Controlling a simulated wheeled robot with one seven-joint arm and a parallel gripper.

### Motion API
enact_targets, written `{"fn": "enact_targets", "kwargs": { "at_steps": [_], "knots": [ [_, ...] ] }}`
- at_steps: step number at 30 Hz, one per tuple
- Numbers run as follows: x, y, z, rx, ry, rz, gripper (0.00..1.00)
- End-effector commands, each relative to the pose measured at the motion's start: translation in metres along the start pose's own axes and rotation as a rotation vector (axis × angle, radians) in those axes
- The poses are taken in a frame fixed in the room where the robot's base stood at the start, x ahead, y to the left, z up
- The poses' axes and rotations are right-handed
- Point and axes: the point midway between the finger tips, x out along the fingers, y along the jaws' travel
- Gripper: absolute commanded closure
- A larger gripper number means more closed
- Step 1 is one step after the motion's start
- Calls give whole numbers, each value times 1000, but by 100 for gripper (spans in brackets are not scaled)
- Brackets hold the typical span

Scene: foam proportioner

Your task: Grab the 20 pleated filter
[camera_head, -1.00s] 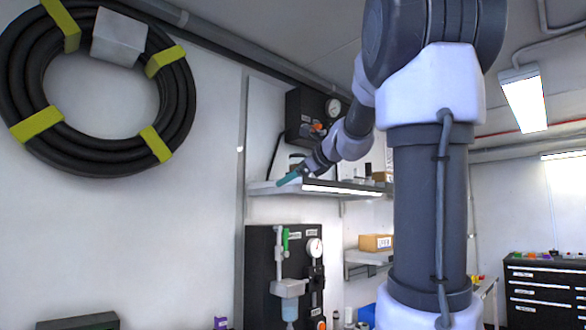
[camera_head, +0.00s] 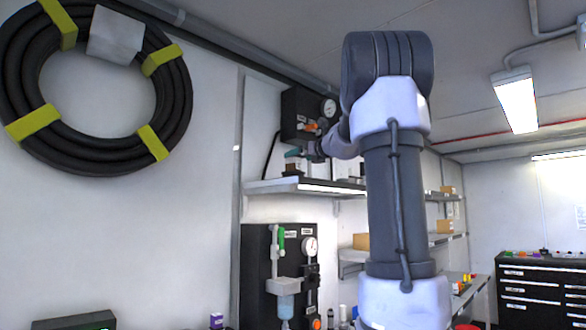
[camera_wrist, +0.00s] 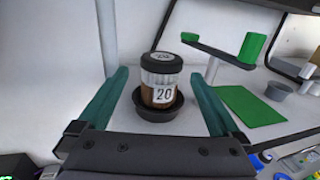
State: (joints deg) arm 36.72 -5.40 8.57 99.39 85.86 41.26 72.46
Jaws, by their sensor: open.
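The 20 pleated filter (camera_wrist: 161,82) is an upright clear cylinder with a black cap, brownish pleats inside and a white "20" label. It stands in a shallow black round holder (camera_wrist: 158,112) in the wrist view. My gripper (camera_wrist: 160,76) is open, with one teal finger to the left of the filter and one to the right, and visible gaps on both sides. In the head view my gripper (camera_head: 297,153) is just above the upper wall shelf (camera_head: 270,187). The filter cannot be made out clearly there.
A black panel with a gauge (camera_head: 303,113) is on the wall close behind my gripper. A second panel with a green-handled device (camera_head: 281,262) is below the shelf. The wrist view shows a green mat (camera_wrist: 252,106) and a grey cup (camera_wrist: 278,91) at right.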

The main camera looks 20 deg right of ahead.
Motion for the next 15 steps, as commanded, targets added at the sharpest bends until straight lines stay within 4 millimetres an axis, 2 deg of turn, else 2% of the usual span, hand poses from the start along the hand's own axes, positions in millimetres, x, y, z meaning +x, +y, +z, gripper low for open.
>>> {"fn": "enact_targets", "kwargs": {
  "at_steps": [5, 12, 15],
  "knots": [
    [13, -1, 0, -1, 1, 1, 0],
    [49, -3, 1, -1, 1, 2, 0],
    [57, -2, 2, -2, 0, 1, 0]
  ]
}}
